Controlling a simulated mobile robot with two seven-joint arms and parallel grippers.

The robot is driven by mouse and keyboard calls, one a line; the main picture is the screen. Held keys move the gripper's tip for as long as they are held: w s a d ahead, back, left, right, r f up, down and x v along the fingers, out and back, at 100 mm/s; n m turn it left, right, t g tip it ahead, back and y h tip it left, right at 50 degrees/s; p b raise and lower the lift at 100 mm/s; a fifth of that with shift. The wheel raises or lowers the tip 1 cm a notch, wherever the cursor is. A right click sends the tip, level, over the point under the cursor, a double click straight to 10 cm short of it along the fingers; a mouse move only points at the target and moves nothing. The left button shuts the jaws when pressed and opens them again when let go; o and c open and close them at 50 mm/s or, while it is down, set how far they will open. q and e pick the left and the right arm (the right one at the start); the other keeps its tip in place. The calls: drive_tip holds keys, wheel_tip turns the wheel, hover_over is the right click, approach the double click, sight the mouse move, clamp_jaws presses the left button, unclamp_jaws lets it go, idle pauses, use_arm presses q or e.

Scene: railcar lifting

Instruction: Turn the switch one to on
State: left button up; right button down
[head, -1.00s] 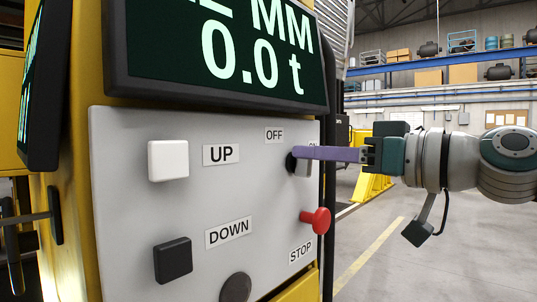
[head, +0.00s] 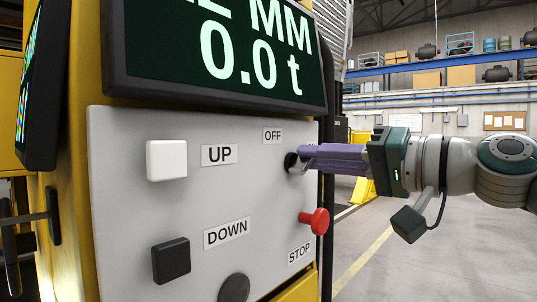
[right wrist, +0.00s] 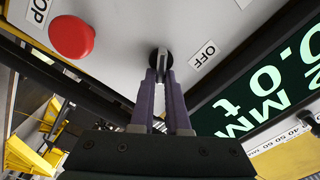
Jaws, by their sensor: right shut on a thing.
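The switch (head: 292,162) is a dark round knob on the grey control panel (head: 130,225), below the OFF label (head: 273,135). My right gripper (head: 303,160) reaches in from the right, its purple fingers shut on the switch handle and hiding most of it. In the right wrist view, the fingertips (right wrist: 162,72) close around the switch's grey handle (right wrist: 162,58), with the OFF label to its right. The ON label is hidden behind the fingers in the head view. My left gripper is not in view.
A red STOP button (head: 320,221) sticks out just below my right gripper. A white UP button (head: 167,160) and a black DOWN button (head: 171,260) are farther left. A dark display (head: 215,60) juts out above the panel. Open floor lies to the right.

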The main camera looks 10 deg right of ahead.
drive_tip(key=shift+f+m, duration=0.2)
drive_tip(key=shift+m, duration=0.4)
drive_tip(key=c, duration=0.9)
unclamp_jaws()
drive_tip(key=shift+r, duration=0.1)
drive_tip(key=shift+d, duration=0.1)
drive_tip(key=b+v, duration=0.2)
drive_tip(key=v, duration=0.7)
drive_tip(key=shift+s+d, duration=0.25)
drive_tip(key=shift+s, duration=0.1)
